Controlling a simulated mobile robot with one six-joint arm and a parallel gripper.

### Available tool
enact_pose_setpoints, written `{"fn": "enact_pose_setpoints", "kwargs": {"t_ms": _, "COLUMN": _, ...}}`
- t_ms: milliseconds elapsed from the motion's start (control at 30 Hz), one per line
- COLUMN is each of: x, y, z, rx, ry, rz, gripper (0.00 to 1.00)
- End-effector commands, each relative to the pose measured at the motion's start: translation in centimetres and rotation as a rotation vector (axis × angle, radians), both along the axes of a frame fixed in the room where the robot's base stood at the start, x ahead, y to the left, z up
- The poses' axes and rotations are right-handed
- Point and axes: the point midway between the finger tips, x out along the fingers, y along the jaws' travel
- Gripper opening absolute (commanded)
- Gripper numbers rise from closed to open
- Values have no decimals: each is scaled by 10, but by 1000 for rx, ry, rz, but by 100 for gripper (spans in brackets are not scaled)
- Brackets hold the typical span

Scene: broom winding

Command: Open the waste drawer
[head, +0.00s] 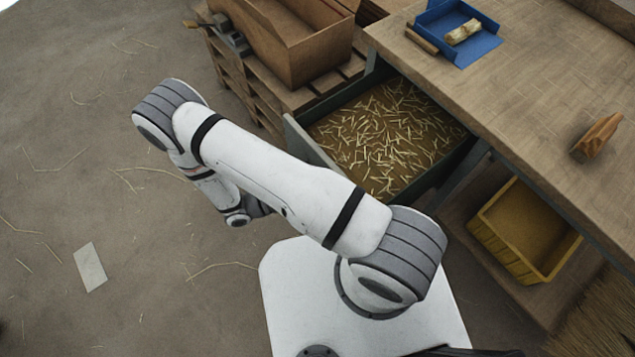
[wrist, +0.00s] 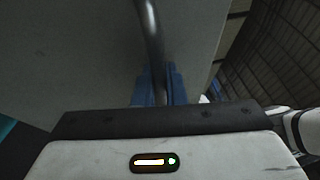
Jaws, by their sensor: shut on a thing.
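The waste drawer (head: 306,143) is pulled out from under the workbench in the head view. Its inside shows, with many straw scraps scattered over its brown bottom. In the wrist view the drawer's grey front panel (wrist: 75,55) fills much of the picture, and a dark metal bar handle (wrist: 148,28) runs down into my gripper (wrist: 158,88). The blue fingers are shut around the handle. In the head view my arm reaches over to the drawer's front side and hides the fingertips and the handle.
The workbench (head: 490,95) holds a blue tray (head: 480,45) and a wooden piece (head: 597,136). A yellow bin (head: 485,236) stands below. A wooden box (head: 290,45) on a pallet stands beside the drawer. The floor at left is open, with straw bits and a pale sheet (head: 89,267).

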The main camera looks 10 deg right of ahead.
Motion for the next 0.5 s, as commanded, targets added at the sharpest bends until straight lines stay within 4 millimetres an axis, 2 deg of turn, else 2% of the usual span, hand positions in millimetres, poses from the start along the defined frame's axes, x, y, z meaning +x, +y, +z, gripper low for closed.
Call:
{"fn": "enact_pose_setpoints", "kwargs": {"t_ms": 33, "x": 4, "y": 1, "z": -1, "rx": 9, "ry": -5, "rz": 6, "gripper": 13}}
{"fn": "enact_pose_setpoints", "kwargs": {"t_ms": 267, "x": 3, "y": 0, "z": 0, "rx": 4, "ry": -4, "rz": 1, "gripper": 32}}
{"fn": "enact_pose_setpoints", "kwargs": {"t_ms": 500, "x": 2, "y": 0, "z": 0, "rx": 3, "ry": -3, "rz": 0, "gripper": 32}}
